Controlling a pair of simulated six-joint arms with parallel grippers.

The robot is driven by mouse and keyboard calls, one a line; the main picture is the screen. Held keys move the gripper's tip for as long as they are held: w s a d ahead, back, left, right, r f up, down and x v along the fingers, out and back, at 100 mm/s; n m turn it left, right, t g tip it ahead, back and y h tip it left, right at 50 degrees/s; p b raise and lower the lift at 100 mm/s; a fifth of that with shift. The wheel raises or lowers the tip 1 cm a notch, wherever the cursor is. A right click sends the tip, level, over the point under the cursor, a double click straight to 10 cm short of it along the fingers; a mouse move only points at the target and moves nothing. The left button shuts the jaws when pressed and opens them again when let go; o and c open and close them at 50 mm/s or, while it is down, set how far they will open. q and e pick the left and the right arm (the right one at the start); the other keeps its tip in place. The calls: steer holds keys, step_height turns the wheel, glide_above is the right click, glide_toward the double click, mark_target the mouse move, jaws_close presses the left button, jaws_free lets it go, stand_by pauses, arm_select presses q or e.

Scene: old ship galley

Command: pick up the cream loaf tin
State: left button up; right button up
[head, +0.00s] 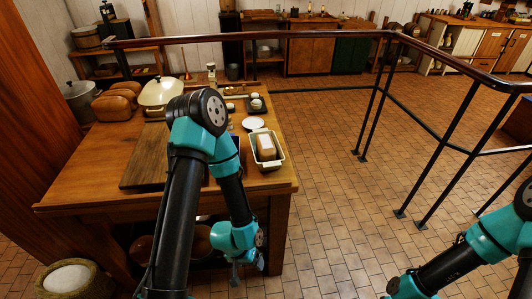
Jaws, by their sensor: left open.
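The cream loaf tin (281,160) stands upright near the right edge of the wooden table, its long side running away from me. A brown and white block (266,146) sits inside it and hides most of its floor. My left gripper (235,277) is open and empty, hanging low in front of the table's front edge, below the tabletop and a little left of the tin. It is well apart from the tin. My left arm crosses in front of the middle of the table. My right arm enters at the lower right; its gripper is beyond the bottom edge.
A dark cutting board (147,158) lies left of my left arm. Behind the tin are a white plate (253,123) and a dark tray (247,104). Brown loaves (110,106) and a cream lidded dish (160,92) stand farther back. A railing (375,95) runs behind and right; tiled floor is clear between.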

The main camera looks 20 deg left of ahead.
arm_select(q)
steer(key=o, duration=0.4)
steer(key=w+d+r+n+t+y, duration=0.3)
steer(key=w+r+t, duration=0.4)
steer(key=w+r, duration=0.55)
steer(key=d+r+t+y, duration=0.1)
steer(key=r+y, duration=0.2)
steer(key=r, duration=0.3)
steer(key=d+r+n+t+y, duration=0.1)
steer(key=r+y, duration=0.1)
steer(key=r, duration=0.3)
steer(key=d+r+n+t+y, duration=0.1)
steer(key=d+r+y, duration=0.1)
steer(key=r, duration=0.4)
steer(key=shift+w+r+y, duration=0.15)
steer(key=shift+r+y, duration=0.2)
steer(key=shift+y, duration=0.45)
